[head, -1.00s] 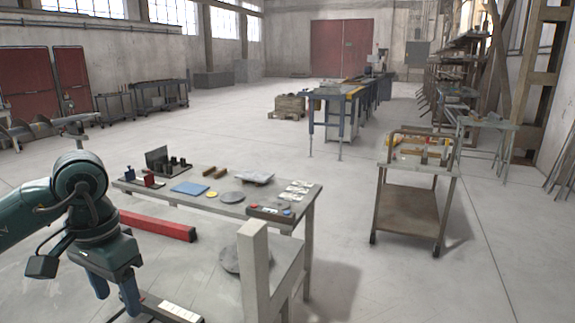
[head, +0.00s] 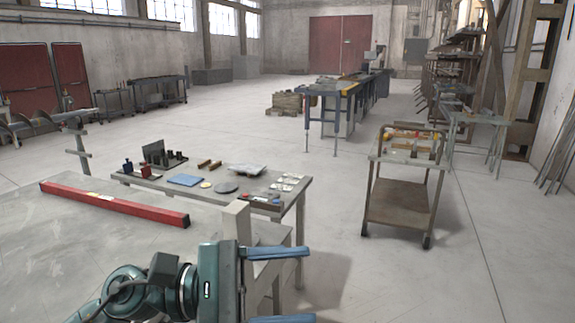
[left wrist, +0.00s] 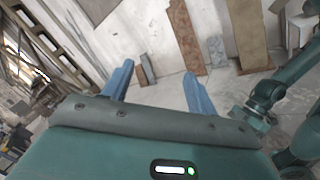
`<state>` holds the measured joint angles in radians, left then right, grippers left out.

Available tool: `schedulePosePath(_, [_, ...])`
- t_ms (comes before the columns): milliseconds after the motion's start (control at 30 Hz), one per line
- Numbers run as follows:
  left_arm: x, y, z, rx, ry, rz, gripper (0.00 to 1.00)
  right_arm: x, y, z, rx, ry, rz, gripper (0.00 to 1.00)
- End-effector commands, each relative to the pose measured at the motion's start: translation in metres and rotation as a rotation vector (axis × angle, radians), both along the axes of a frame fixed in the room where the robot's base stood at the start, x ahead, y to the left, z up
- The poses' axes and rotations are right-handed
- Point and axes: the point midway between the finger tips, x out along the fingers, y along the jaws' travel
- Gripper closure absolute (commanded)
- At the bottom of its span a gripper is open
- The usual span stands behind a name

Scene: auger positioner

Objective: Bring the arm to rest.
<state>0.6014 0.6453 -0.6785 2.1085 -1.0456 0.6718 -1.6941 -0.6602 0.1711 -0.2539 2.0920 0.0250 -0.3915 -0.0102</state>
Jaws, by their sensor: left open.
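My left gripper (head: 280,286) is at the bottom middle of the head view, its two blue fingers apart and pointing right. It is open and empty. The left wrist view shows the same gripper (left wrist: 158,85) with nothing between its fingers, and floor and boards leaning on a wall beyond. In the head view the gripper is near the light upright post (head: 237,222) at the right end of the large grey table. I cannot tell whether it touches anything. My right gripper does not show in the head view.
A red beam (head: 115,204) lies on the large grey table (head: 60,245) at left. Behind stands a smaller table (head: 296,187) with a blue plate (head: 185,180) and small parts. A wheeled cart (head: 397,205) stands at right. Floor between them is open.

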Motion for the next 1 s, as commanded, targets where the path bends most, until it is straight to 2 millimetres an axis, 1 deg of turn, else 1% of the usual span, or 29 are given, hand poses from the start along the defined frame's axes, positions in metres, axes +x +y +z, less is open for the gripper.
schedulePosePath(33, [0.005, 0.001, 0.013, -0.147, 0.185, 0.047, 0.42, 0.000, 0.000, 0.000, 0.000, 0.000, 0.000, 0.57])
schedulePosePath(67, [0.011, 0.005, 0.021, -0.237, 0.303, 0.075, 0.42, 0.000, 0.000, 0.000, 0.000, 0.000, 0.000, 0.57])
schedulePosePath(100, [0.020, 0.013, 0.029, -0.357, 0.461, 0.110, 0.42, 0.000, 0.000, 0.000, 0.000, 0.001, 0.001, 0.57])
schedulePosePath(133, [0.028, 0.021, 0.033, -0.449, 0.582, 0.136, 0.42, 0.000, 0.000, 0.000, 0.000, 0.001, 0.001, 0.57])
schedulePosePath(167, [0.037, 0.029, 0.034, -0.540, 0.702, 0.159, 0.42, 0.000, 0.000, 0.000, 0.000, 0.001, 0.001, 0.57])
schedulePosePath(200, [0.048, 0.043, 0.032, -0.662, 0.865, 0.188, 0.42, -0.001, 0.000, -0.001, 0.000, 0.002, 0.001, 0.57])
schedulePosePath(267, [0.065, 0.066, 0.022, -0.851, 1.106, 0.230, 0.42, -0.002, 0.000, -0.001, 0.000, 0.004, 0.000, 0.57])
schedulePosePath(300, [0.075, 0.083, 0.009, -0.980, 1.266, 0.258, 0.42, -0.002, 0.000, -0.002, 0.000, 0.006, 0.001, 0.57])
schedulePosePath(367, [0.086, 0.108, -0.018, -1.181, 1.497, 0.296, 0.42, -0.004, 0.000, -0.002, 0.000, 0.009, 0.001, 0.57])
schedulePosePath(400, [0.090, 0.125, -0.040, -1.320, 1.646, 0.324, 0.42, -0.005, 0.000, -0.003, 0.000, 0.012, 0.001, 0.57])
schedulePosePath(433, [0.090, 0.137, -0.058, -1.426, 1.753, 0.344, 0.42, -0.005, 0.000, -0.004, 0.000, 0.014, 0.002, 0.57])
schedulePosePath(467, [0.089, 0.148, -0.077, -1.533, 1.853, 0.366, 0.42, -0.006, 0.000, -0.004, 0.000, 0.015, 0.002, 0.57])
schedulePosePath(500, [0.084, 0.160, -0.103, -1.676, 1.975, 0.396, 0.42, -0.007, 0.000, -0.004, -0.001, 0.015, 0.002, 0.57])
schedulePosePath(533, [0.079, 0.169, -0.122, -1.781, 2.056, 0.418, 0.42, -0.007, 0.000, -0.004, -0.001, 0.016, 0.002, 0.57])
schedulePosePath(567, [0.072, 0.176, -0.141, -1.883, 2.128, 0.442, 0.42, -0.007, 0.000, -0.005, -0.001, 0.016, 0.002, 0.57])
schedulePosePath(600, [0.061, 0.185, -0.164, -2.020, 2.212, 0.474, 0.42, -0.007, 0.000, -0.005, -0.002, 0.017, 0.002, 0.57])
schedulePosePath(633, [0.052, 0.190, -0.181, 2.119, -2.265, -0.499, 0.42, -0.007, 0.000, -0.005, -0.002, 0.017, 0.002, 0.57])
schedulePosePath(700, [0.029, 0.199, -0.213, 2.029, -2.050, -0.486, 0.42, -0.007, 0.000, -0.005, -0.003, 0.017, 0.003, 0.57])
schedulePosePath(800, [-0.003, 0.206, -0.246, 1.930, -1.806, -0.477, 0.42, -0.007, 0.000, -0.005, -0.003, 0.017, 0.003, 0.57])
schedulePosePath(900, [-0.033, 0.209, -0.271, 1.853, -1.607, -0.477, 0.42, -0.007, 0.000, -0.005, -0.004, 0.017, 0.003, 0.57])
schedulePosePath(1000, [-0.061, 0.210, -0.288, 1.788, -1.441, -0.478, 0.42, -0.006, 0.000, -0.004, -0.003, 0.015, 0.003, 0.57])
